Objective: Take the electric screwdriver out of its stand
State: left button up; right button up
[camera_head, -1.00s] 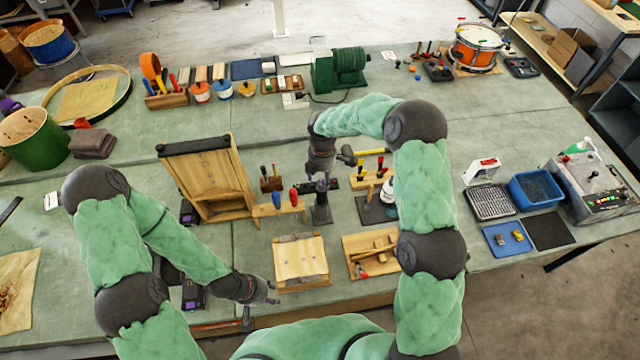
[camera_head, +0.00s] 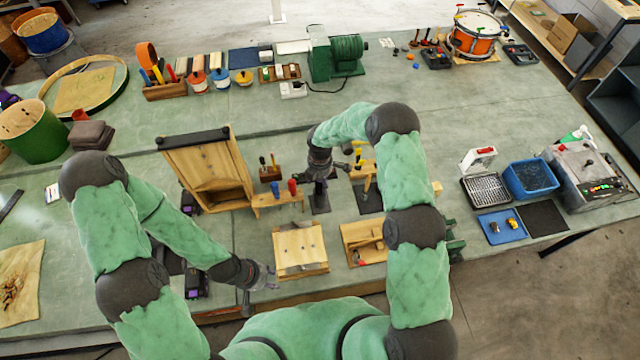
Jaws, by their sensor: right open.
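A dark stand (camera_head: 320,204) with a small base stands near the middle of the bench. The upright dark tool in it looks like the electric screwdriver, but its upper part is hidden by my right gripper. My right gripper (camera_head: 319,179) points down at the top of the stand, open, with its fingers at the tool. I cannot tell whether they touch it. My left gripper (camera_head: 270,281) is low at the front, beside the left edge of a light wooden box (camera_head: 300,250). Its fingers are too small to read.
A small wooden rack (camera_head: 265,200) with blue and red handles stands just left of the stand. A tilted wooden frame (camera_head: 208,170) is further left. A dark plate (camera_head: 369,200) and a wooden tray (camera_head: 362,240) lie to the right, partly behind my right arm.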

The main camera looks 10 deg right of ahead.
jog(key=shift+f, duration=0.65)
grip_shut()
notch_tip(320, 180, up, 9)
jog(key=shift+f+b, duration=0.15)
jog(key=shift+b, duration=0.7)
jog(key=shift+r, duration=0.7)
